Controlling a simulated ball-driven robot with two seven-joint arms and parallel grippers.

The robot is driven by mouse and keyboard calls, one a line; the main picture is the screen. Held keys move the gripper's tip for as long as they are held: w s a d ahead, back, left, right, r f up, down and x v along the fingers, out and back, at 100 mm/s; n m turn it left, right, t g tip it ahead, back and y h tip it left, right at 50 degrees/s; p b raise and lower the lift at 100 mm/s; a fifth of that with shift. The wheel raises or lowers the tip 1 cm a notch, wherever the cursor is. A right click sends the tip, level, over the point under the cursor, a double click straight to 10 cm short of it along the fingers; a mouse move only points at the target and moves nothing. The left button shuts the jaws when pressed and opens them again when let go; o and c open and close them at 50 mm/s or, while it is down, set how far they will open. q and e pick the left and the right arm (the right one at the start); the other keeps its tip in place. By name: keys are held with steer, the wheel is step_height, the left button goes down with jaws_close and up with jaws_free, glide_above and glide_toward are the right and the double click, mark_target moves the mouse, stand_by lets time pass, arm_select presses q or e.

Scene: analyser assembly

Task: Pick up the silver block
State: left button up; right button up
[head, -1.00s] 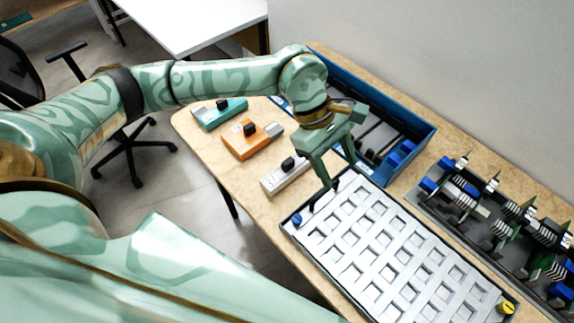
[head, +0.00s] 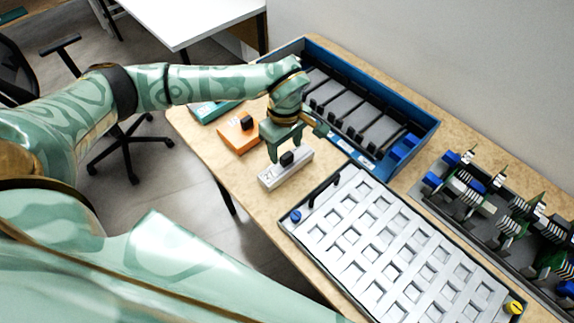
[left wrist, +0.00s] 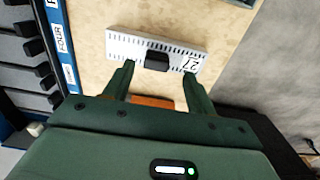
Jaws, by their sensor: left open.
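The silver block (head: 274,180) lies on the wooden table, with a black knob (head: 287,158) on top. In the left wrist view the silver block (left wrist: 125,43) shows rows of slots and a label reading 27. My left gripper (head: 284,155) is over the block, pointing down. In the left wrist view its two open fingers (left wrist: 158,69) stand on either side of the black knob, with a gap to it. I cannot tell whether the fingertips touch the block. My right gripper is not in view.
An orange block (head: 232,138) and a teal block (head: 205,111) lie to the left. A blue bin (head: 422,135) with dark slots stands behind. A silver grid tray (head: 345,190) is to the right, and a rack of circuit boards (head: 425,198) beyond it.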

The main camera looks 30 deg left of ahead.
mark_target(288, 156)
arm_select(q)
steer(key=f, duration=0.3)
steer(key=f+b, duration=0.1)
steer(key=shift+w+d+f, duration=0.2)
steer(key=shift+d+f, duration=0.05)
steer(key=shift+f, duration=0.05)
steer(key=c, duration=1.2)
steer(key=shift+r, duration=0.1)
steer(key=shift+r, duration=0.25)
step_height(288, 156, up, 3)
steer(key=shift+w+f+p, duration=0.1)
steer(key=shift+f+p, duration=0.1)
steer(key=shift+p, duration=0.3)
steer(key=s+d+r+p, duration=0.3)
steer(key=s+d+r, duration=0.3)
steer(key=s+r, duration=0.4)
steer(key=s, duration=0.2)
steer(key=shift+s+d, duration=0.2)
steer(key=shift+s, duration=0.2)
